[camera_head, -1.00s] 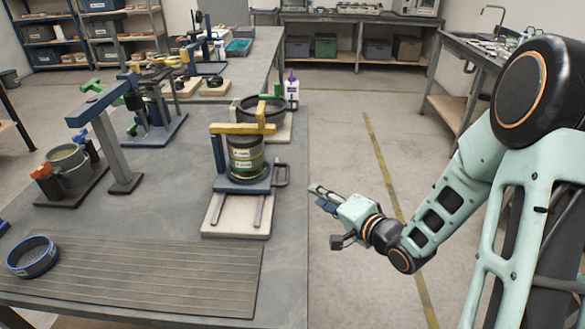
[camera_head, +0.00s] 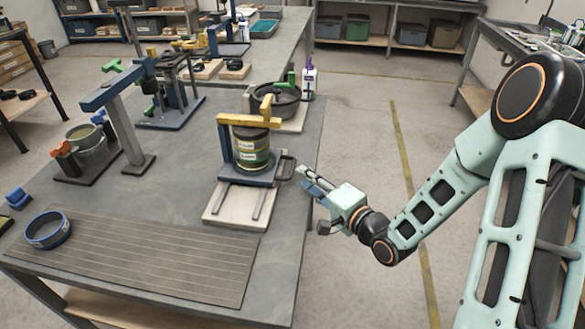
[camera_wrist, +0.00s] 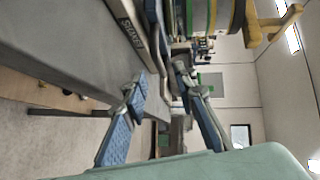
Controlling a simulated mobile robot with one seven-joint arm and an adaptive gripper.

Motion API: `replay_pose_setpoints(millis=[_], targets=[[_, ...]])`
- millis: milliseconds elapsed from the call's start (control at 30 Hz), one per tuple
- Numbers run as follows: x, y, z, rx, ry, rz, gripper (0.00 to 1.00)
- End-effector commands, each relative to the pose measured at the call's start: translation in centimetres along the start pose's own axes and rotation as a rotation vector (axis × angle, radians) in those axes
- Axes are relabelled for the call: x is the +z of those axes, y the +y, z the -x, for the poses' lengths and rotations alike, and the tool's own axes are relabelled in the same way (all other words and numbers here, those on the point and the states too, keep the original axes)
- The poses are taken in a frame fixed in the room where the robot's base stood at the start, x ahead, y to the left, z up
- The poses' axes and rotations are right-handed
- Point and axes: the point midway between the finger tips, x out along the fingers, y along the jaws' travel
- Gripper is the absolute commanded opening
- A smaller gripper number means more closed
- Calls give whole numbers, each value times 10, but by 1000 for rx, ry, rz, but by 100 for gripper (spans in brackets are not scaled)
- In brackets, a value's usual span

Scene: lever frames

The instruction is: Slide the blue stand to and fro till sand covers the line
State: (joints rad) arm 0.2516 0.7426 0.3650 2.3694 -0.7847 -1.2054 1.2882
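The blue stand (camera_head: 250,180) sits on two rails over a pale base plate (camera_head: 225,208) at the table's right side. It carries a clear jar (camera_head: 251,150) with labels and green and yellowish bands, under a yellow crossbar (camera_head: 249,120). The sand level and the line are too small to tell. A dark loop handle (camera_head: 287,166) sticks out from the stand's right side. My gripper (camera_head: 302,179) is just right of the handle, its fingers apart.
A black round pan (camera_head: 277,100) and a white bottle (camera_head: 309,82) stand behind the stand. A grooved mat (camera_head: 150,262) with a blue ring (camera_head: 48,230) lies at the front left. A grey press frame (camera_head: 122,130) and bucket stand left.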

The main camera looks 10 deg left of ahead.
Motion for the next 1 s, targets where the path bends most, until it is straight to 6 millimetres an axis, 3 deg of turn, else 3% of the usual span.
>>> replay_pose_setpoints(millis=[100, 300, 500, 767, 1000], targets=[[2, 0, -25, -1, -4, 0, 26], [1, 0, -55, 0, -1, 1, 26], [0, 0, -68, 1, 0, 0, 26], [0, 0, -68, 1, 1, 0, 26], [0, 0, -68, 1, 1, 0, 0]])
